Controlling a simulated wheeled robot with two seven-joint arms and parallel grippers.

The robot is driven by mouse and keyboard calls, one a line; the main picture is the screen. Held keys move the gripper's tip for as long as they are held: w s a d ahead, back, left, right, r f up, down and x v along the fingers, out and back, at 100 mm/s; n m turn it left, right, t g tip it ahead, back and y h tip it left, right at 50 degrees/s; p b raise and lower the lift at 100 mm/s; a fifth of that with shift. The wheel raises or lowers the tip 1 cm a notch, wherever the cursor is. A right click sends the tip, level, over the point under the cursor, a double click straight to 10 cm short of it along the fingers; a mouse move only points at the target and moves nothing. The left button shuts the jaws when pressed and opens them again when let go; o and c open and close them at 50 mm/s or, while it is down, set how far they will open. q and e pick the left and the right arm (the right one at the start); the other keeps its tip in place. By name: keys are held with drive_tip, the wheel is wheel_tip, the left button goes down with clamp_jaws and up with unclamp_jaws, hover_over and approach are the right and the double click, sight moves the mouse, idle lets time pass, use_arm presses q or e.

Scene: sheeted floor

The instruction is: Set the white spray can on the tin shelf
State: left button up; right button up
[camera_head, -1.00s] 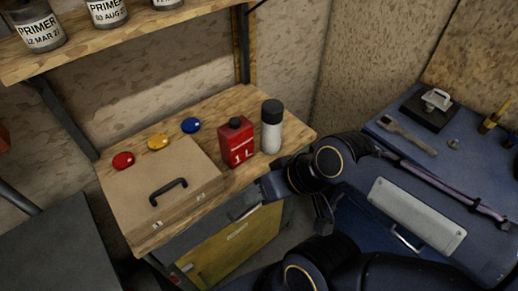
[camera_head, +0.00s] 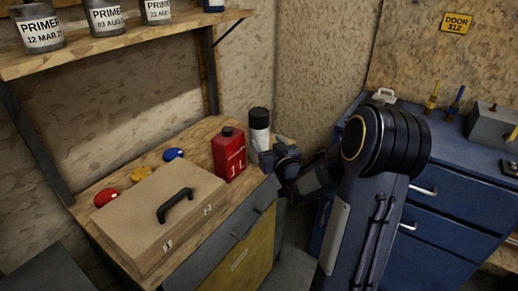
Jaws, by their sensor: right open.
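The white spray can (camera_head: 259,137) with a black cap stands upright at the back right corner of the wooden bench top. My right gripper (camera_head: 269,155) is open at the can's lower right front. It hides the can's lower part, and I cannot tell whether the fingers are around the can or touching it. The tin shelf (camera_head: 120,53) is a wooden board on the wall at upper left, with several labelled primer tins (camera_head: 106,17) on it. My left gripper is out of view.
A red bottle (camera_head: 229,153) stands just left of the can. A cardboard-coloured case (camera_head: 150,222) with a black handle fills the bench front, with red, yellow and blue discs behind it. A blue cabinet (camera_head: 446,165) stands at right. The shelf's bracket (camera_head: 210,75) comes down the wall.

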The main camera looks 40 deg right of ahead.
sight(259, 131)
drive_tip(key=p+x, duration=0.2)
drive_tip(key=x, duration=0.5)
drive_tip(key=shift+w+a, duration=0.1)
drive_tip(key=shift+w, duration=0.15)
drive_tip(key=shift+r, duration=0.1)
drive_tip(key=c, duration=1)
